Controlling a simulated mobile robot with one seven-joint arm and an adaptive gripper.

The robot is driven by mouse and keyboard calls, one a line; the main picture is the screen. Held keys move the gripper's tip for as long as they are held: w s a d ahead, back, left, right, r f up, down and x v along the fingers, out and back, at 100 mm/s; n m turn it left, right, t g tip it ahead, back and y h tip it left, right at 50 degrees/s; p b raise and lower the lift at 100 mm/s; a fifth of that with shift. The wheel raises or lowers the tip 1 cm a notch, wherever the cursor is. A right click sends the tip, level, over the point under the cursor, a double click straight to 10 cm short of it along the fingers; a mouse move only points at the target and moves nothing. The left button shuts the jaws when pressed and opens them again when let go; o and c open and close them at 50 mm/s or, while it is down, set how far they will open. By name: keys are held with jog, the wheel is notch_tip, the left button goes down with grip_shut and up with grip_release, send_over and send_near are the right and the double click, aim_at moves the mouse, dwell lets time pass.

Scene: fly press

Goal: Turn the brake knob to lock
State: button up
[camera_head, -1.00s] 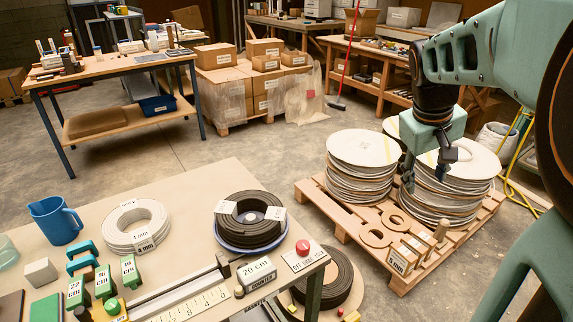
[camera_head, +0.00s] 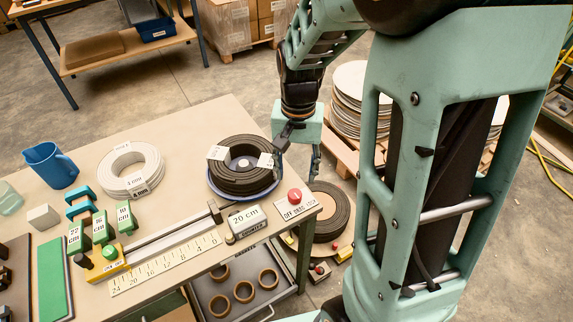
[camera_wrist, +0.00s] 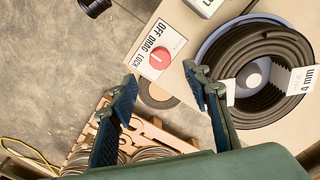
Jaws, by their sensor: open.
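The red brake knob (camera_head: 295,195) sits on a white plate (camera_head: 297,208) lettered OFF, DRAG, LOCK at the table's right corner. In the wrist view the knob (camera_wrist: 160,57) shows round and red, with a small pale mark; I cannot tell which word it points to. My gripper (camera_head: 297,163) hangs above the table's right end, near the knob and the dark coil. In the wrist view my gripper (camera_wrist: 160,78) is open and empty, with a finger to each side below the knob in the picture. Nothing is between the fingers, and they look apart from the knob.
A dark coil (camera_head: 243,178) on a blue turntable stands close left of the knob. The 20 cm counter (camera_head: 247,220) sits beside the plate. A drawer of brown rings (camera_head: 245,290) is open below. Reels on a pallet (camera_head: 350,97) stand beyond the table.

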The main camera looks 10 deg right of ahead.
aim_at(295, 193)
notch_tip(295, 193, down, 8)
jog(key=shift+f+b, duration=0.2)
jog(key=shift+b, duration=0.35)
jog(key=c, duration=1.2)
jog(key=shift+o, duration=0.2)
jog(key=shift+n, duration=0.4)
jog(key=n, duration=0.3)
jog(key=shift+w+n+b, duration=0.1)
jog(key=shift+n+b, duration=0.25)
jog(key=shift+n, duration=2.25)
